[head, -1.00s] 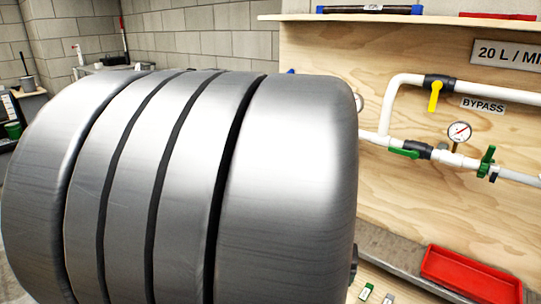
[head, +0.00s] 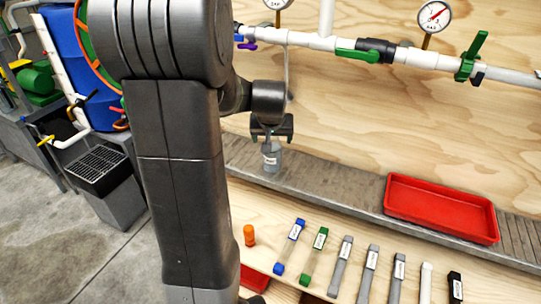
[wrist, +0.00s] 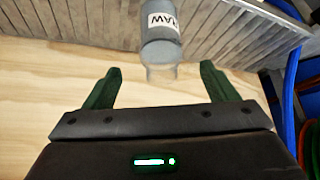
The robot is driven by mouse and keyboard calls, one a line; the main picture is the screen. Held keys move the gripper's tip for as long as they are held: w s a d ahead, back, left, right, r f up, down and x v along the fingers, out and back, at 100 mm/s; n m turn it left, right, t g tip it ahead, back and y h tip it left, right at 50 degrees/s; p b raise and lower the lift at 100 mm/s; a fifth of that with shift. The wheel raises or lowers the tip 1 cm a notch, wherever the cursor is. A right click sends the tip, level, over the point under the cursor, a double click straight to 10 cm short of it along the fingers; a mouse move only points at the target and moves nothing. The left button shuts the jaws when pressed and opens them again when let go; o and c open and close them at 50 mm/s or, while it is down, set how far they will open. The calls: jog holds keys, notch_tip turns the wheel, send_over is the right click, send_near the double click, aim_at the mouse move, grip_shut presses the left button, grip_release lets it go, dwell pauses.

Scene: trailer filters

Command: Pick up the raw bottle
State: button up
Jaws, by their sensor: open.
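The raw bottle (head: 271,160) is a small clear grey bottle with a white label. It stands upright on the grey ribbed ledge under the pipes in the head view. In the wrist view the bottle (wrist: 162,45) shows its label reading RAW, with its narrow neck toward my gripper. My gripper (head: 272,136) is over the top of the bottle in the head view. Its two green fingers (wrist: 160,70) are apart in the wrist view, with the neck between the tips and clear space on both sides. I cannot tell if anything touches.
A red tray (head: 440,208) sits on the ledge to the right. Several labelled strips, including a blue one (head: 289,246) and a green one (head: 313,256), lie on the wooden bench in front. An orange cap-like piece (head: 249,236) stands there too. White pipes (head: 320,42) run behind.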

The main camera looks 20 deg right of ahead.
aim_at(272, 153)
jog(key=x, duration=0.3)
jog(key=shift+w+f, duration=0.1)
jog(key=shift+f, duration=0.25)
jog(key=f, duration=0.1)
jog(key=f+b, duration=0.1)
jog(key=f, duration=0.1)
jog(key=w+f+b, duration=0.1)
jog(key=f, duration=0.1)
jog(key=shift+d, duration=0.2)
jog(key=shift+w+f, duration=0.1)
jog(key=shift+f, duration=0.05)
jog(key=c, duration=1.3)
